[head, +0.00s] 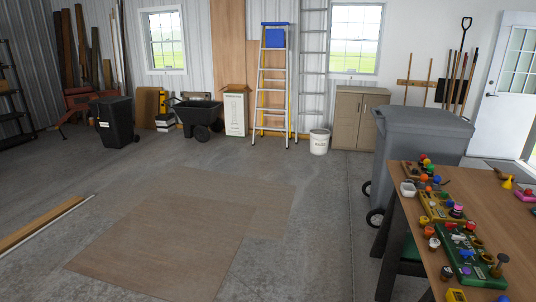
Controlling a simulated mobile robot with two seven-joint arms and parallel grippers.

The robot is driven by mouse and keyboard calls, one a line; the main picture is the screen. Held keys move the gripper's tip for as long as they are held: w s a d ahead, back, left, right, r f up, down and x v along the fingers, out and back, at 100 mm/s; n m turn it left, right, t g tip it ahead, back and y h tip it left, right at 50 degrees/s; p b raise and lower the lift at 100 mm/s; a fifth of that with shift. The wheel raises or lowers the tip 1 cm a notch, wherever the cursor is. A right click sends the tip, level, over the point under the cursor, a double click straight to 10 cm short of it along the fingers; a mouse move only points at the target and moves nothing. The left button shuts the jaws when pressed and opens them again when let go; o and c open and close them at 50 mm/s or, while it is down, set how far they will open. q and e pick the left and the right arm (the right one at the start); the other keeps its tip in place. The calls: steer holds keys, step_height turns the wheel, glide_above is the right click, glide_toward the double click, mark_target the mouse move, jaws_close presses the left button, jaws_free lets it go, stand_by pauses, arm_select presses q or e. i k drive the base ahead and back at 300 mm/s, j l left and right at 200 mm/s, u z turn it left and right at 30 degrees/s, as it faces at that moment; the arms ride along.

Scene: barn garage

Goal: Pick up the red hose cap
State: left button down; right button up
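A wooden table (487,210) at the lower right carries many small coloured pieces. Several of them are red, including one at the far end (423,157) and one on the green board (471,226). They are too small to tell which is the red hose cap. Neither of my grippers is in view.
A wooden tray (436,206) and a green board (485,272) hold coloured pieces. A white container (407,189) sits at the table's left edge. A grey wheeled bin (425,135) stands behind the table. Flat brown sheets (185,220) lie on the open floor at left.

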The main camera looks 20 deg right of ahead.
mark_target(470, 224)
steer(key=i+z, duration=0.45)
steer(key=i+j+z, duration=0.2)
steer(key=i+z, duration=0.25)
steer(key=i, duration=0.15)
steer(key=i+z, duration=0.35)
steer(key=i+j+z, duration=0.1)
steer(key=z, duration=0.25)
steer(key=i+j+z, duration=0.2)
steer(key=z, duration=0.15)
steer(key=i+j+z, duration=0.5)
steer(key=j+z, duration=0.2)
